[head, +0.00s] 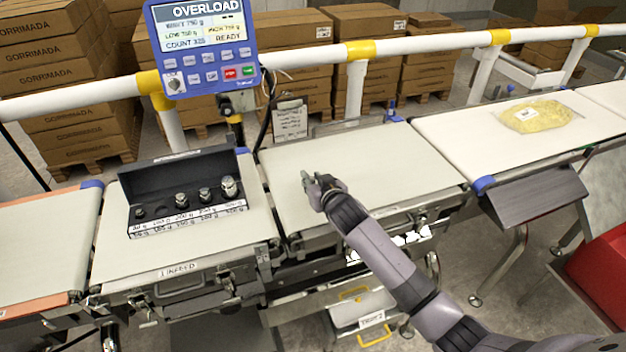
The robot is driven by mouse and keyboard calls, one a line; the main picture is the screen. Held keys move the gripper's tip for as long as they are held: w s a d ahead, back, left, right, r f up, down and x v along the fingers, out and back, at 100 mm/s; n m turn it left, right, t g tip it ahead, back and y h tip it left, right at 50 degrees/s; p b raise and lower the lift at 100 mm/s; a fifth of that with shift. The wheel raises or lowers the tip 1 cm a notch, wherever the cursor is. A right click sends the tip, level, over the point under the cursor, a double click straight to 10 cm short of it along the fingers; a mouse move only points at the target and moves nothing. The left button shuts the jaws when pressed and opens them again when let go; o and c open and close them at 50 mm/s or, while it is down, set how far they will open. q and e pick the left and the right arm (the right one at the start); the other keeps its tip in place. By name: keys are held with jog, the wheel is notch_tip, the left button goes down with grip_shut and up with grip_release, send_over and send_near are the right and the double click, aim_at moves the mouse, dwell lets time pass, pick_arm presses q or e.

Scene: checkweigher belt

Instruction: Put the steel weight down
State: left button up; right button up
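My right gripper (313,184) is low over the middle weighing belt (380,162), its arm coming in from the lower right. Its fingers are small and foreshortened, so I cannot tell whether they are open or shut, or whether a weight is between them. No steel weight shows clearly on the belt around it. Several steel weights, among them a larger one (229,187) at the right end, stand in a row in the black weight case (180,170) on the infeed belt (235,243). My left gripper is not in view.
A blue indicator (203,45) reading OVERLOAD stands behind the belts. A bag of yellow food (536,115) lies on the right belt (455,125). A white and yellow rail (420,45) runs along the back. The middle belt is otherwise clear.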

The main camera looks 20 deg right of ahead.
jog(key=o, duration=0.3)
jog(key=shift+s+a+f, duration=0.1)
jog(key=shift+s+f, duration=0.2)
jog(key=shift+f, duration=0.6)
jog(key=shift+r, duration=0.2)
jog(key=v, duration=0.4)
jog(key=r+v, duration=0.1)
jog(key=v, duration=0.7)
jog(key=shift+w+r, duration=0.3)
jog(key=shift+w, duration=0.05)
